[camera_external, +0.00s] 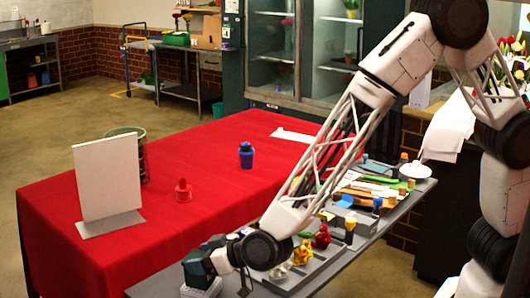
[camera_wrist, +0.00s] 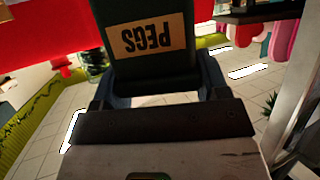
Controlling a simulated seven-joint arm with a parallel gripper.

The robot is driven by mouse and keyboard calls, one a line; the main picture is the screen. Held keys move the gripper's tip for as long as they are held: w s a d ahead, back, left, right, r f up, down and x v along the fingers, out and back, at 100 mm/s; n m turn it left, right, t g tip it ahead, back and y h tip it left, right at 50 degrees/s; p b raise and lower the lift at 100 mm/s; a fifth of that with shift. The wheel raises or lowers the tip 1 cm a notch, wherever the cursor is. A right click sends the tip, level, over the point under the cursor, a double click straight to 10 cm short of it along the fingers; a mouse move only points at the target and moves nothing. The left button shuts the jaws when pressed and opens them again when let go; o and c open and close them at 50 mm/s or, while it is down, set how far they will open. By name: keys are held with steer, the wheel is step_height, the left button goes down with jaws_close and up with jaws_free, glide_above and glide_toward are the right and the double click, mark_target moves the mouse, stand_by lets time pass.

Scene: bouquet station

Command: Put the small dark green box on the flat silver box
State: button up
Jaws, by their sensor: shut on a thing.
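The small dark green box (camera_external: 196,268) is between the fingers of my gripper (camera_external: 214,258), at the near left end of the grey side table. In the wrist view the box (camera_wrist: 150,65) fills the upper middle, with a tan "PEGS" label upside down. My gripper (camera_wrist: 155,95) is shut on it. A pale grey, low box-like thing (camera_external: 202,291) shows right below the green box; it may be the flat silver box. I cannot tell whether the two touch. The gripper and the green box hide part of it.
A grey tray (camera_external: 318,262) with colourful small items lies right of my gripper. More tools and blocks fill the side table behind it. The red-covered table (camera_external: 230,180) holds a white upright panel (camera_external: 108,178), a red bottle (camera_external: 183,190) and a blue bottle (camera_external: 246,156).

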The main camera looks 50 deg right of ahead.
steer(key=shift+f, duration=0.1)
steer(key=o, duration=1)
steer(key=shift+c, duration=0.2)
steer(key=shift+r, duration=0.2)
steer(key=shift+s+d+r, duration=0.2)
steer(key=shift+s, duration=0.3)
steer(key=v, duration=0.6)
steer(key=shift+s+d, duration=0.1)
steer(key=shift+d, duration=0.05)
